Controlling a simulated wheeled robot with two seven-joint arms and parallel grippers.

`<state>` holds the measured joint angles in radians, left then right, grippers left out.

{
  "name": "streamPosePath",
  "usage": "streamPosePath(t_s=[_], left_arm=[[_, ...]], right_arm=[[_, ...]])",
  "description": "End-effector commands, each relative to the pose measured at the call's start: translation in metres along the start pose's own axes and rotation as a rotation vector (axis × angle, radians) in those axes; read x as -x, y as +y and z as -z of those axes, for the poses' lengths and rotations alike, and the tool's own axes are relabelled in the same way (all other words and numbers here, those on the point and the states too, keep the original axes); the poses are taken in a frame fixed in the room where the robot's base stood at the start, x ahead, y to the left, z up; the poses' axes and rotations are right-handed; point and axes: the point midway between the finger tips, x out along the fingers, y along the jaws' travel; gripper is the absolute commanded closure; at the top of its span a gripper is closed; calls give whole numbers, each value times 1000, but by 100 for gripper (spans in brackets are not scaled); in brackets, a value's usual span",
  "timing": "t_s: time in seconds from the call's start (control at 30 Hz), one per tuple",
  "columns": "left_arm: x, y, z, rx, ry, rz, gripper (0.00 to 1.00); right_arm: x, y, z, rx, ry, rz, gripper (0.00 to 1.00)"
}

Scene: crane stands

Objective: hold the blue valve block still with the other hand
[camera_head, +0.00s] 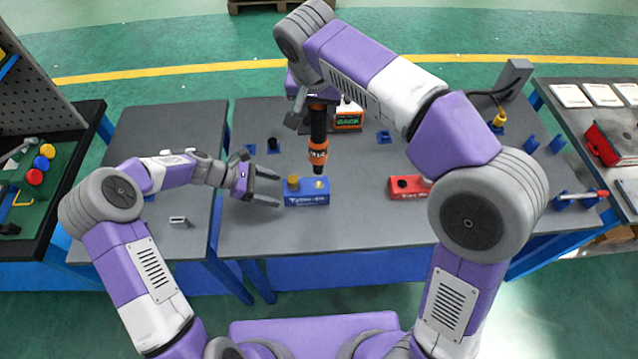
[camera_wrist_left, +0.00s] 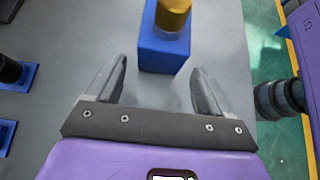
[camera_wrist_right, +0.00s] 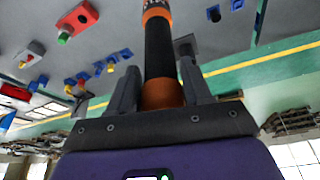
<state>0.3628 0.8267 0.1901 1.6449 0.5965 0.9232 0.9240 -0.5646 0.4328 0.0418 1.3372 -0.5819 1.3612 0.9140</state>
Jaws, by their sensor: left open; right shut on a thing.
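The blue valve block (camera_head: 306,197) sits on the grey middle table, with brass-coloured fittings on its top. My left gripper (camera_head: 270,187) is open, just left of the block, with its fingers pointing towards it. In the left wrist view the block (camera_wrist_left: 163,50) lies ahead of the left fingertips (camera_wrist_left: 160,85), apparently not between them. My right gripper (camera_head: 315,105) is shut on a black and orange tool (camera_head: 318,140), held upright above the block's right fitting. The right wrist view shows this tool (camera_wrist_right: 159,50) between the right fingers. Whether its lower end touches the fitting is unclear.
A red valve block (camera_head: 408,187) stands to the right on the same table. An orange and black box (camera_head: 348,117) and small blue holders (camera_head: 384,137) are behind. A side table (camera_head: 180,130) stands left, across a gap.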

Motion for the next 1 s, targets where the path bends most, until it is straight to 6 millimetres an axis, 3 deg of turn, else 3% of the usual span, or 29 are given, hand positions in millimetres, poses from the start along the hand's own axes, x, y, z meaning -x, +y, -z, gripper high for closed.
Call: streamPosePath(t_s=[0.33, 0.83, 1.0], left_arm=[[-38, -1, 0, -1, 0, 2, 19], [-46, 0, 0, -1, 1, 0, 19], [-46, 0, 0, -1, 1, 0, 45]], right_arm=[[2, 0, 1, -1, 5, 4, 100], [2, 0, 1, -1, 5, 4, 100], [2, 0, 1, -1, 5, 4, 100]])
